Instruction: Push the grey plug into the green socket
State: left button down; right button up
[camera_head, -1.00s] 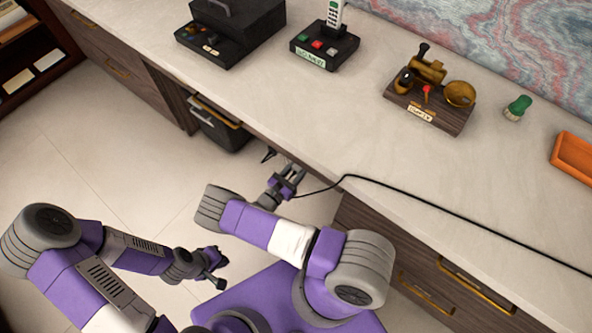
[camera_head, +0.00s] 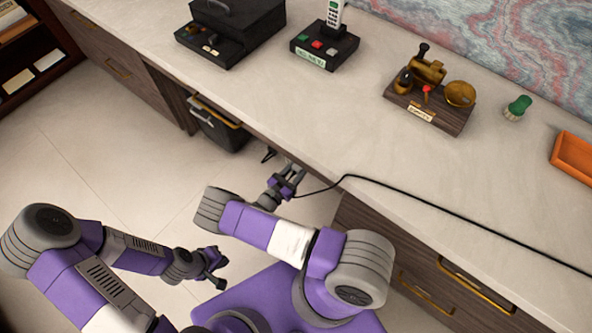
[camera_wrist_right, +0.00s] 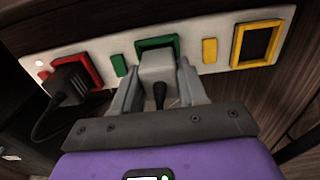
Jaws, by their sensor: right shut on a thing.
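The grey plug (camera_wrist_right: 158,68) is between the fingertips of my right gripper (camera_wrist_right: 157,88), with its short black cable stub toward me. It is lined up with the green socket (camera_wrist_right: 172,43) in the right wrist view and covers the socket's lower part. The green frame's top and right side show. I cannot tell how deep the plug sits. In the head view my right gripper (camera_head: 290,178) is at the desk's front edge, and the plug and socket are hidden. My left gripper (camera_head: 214,272) hangs over the floor, away from the desk; its finger gap is unclear.
The pale socket panel (camera_wrist_right: 209,75) also holds a red socket (camera_wrist_right: 94,68) with a black plug (camera_wrist_right: 72,82) and an empty yellow socket (camera_wrist_right: 256,45). A black cable (camera_head: 430,203) runs across the desktop. A wooden stand (camera_head: 430,112) and phone base (camera_head: 322,48) stand farther back.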

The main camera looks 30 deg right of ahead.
aim_at(295, 172)
jog(key=shift+w+d, duration=0.2)
jog(key=shift+d, duration=0.3)
dwell(0.3)
jog(key=o, duration=1.2)
jog(key=shift+o, duration=0.2)
jog(key=p+v, duration=0.1)
jog(key=v, duration=0.6)
jog(key=shift+s+a, duration=0.1)
jog(key=shift+a, duration=0.2)
